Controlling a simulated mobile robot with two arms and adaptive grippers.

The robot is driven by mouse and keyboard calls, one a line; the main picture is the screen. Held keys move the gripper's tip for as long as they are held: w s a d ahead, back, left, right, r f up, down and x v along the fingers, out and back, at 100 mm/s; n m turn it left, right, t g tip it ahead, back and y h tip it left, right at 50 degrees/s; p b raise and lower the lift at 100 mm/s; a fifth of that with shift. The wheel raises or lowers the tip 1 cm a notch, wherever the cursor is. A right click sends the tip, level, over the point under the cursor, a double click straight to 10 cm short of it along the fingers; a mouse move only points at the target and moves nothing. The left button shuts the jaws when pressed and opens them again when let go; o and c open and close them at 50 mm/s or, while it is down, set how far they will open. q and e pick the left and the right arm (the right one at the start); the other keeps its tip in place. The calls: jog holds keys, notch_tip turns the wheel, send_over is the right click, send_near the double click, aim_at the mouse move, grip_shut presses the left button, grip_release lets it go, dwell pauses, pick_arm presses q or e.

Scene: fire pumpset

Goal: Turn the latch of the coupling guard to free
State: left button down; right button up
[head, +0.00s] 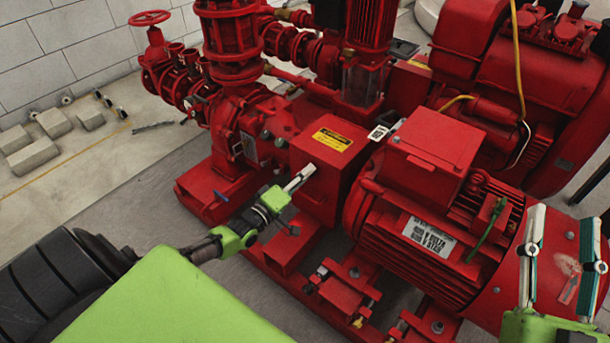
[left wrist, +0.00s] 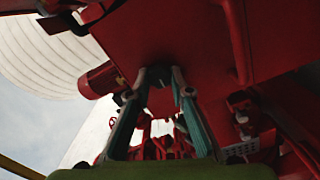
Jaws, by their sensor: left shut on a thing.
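The coupling guard (head: 325,160) is a red box with a yellow warning label, between the pump and the motor. My left gripper (head: 309,170) reaches its near side from the left, with its fingertips against the guard's face. In the left wrist view, the fingers of my left gripper (left wrist: 158,76) converge on a small dark piece at the red surface, which I take to be the latch (left wrist: 158,73). The fingertips mostly hide it, and its angle cannot be told. My right gripper (head: 562,215) is open and empty at the right, in front of the motor's end.
The finned red motor (head: 400,250) stands right of the guard. The red pump (head: 235,125) stands to its left. Grey blocks (head: 35,158) lie on the floor by the wall.

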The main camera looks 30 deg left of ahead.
dwell(0.5)
pick_arm(q)
jog(key=c, duration=1.8)
grip_release()
jog(key=shift+s, duration=0.1)
jog(key=s, duration=0.8)
jog(key=s+a, duration=0.1)
jog(key=s, duration=0.2)
jog(key=shift+s, duration=0.4)
jog(key=shift+d, duration=0.1)
